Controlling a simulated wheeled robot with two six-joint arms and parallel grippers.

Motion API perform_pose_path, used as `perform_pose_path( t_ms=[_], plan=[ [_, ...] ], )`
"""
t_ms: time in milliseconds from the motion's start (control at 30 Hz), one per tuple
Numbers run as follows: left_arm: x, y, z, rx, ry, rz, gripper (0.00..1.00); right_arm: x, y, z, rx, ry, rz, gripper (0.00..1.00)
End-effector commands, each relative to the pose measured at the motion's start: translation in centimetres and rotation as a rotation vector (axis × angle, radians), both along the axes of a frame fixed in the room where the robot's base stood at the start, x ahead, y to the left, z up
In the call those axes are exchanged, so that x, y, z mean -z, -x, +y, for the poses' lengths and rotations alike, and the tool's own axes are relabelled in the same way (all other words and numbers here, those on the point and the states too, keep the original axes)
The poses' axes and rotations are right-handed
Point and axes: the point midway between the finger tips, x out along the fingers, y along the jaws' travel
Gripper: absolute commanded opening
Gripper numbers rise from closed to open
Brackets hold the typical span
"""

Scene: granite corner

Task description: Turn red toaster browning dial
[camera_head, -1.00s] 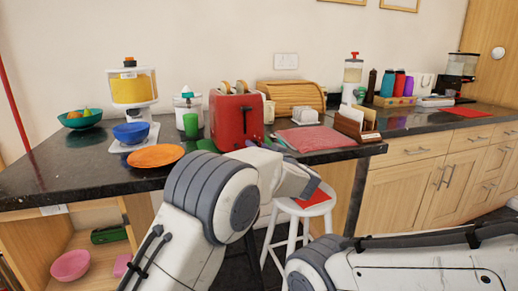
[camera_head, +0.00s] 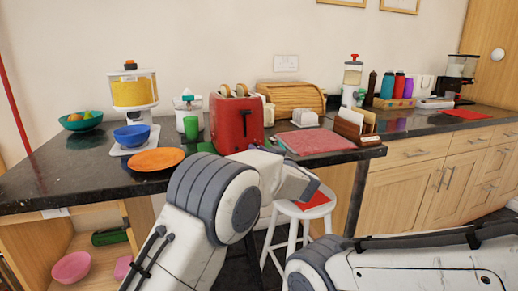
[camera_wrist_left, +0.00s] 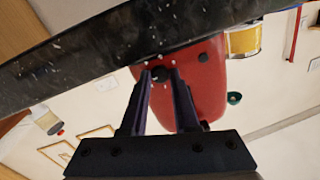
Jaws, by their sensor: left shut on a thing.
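The red toaster (camera_head: 236,124) stands upright on the dark counter, with two slices of bread showing in its top. In the left wrist view the toaster (camera_wrist_left: 200,95) appears turned over, its red face beyond my fingers. My left gripper (camera_wrist_left: 162,80) is shut on a small dark dial (camera_wrist_left: 160,73) on that face, one finger on each side. A second dark knob (camera_wrist_left: 203,57) sits beside it, free of the fingers. In the head view my left arm hides the fingers and the dial. My right gripper is out of view.
The granite counter (camera_head: 40,183) has an orange plate (camera_head: 156,158), a blue bowl (camera_head: 132,135) and a green cup (camera_head: 191,127) left of the toaster. A red mat (camera_head: 316,140) and a letter holder (camera_head: 354,128) are to the right. A white stool (camera_head: 304,212) stands below the counter edge.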

Motion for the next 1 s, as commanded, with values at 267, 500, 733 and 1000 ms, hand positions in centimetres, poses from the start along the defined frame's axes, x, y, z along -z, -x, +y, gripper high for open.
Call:
perform_pose_path(
  t_ms=[267, 500, 733, 1000],
  plan=[
    [-0.3, 0.0, 0.0, -0.005, 0.217, -0.082, 0.00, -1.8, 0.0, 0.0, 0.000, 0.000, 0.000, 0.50],
    [-0.3, 0.0, 0.0, -0.008, 0.414, -0.156, 0.00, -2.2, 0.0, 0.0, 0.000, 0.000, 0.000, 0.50],
    [-0.2, 0.0, 0.1, -0.012, 0.566, -0.214, 0.00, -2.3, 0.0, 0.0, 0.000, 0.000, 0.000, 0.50],
    [-0.2, 0.0, 0.1, -0.014, 0.670, -0.253, 0.00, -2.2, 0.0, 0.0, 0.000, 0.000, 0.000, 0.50]
  ],
)
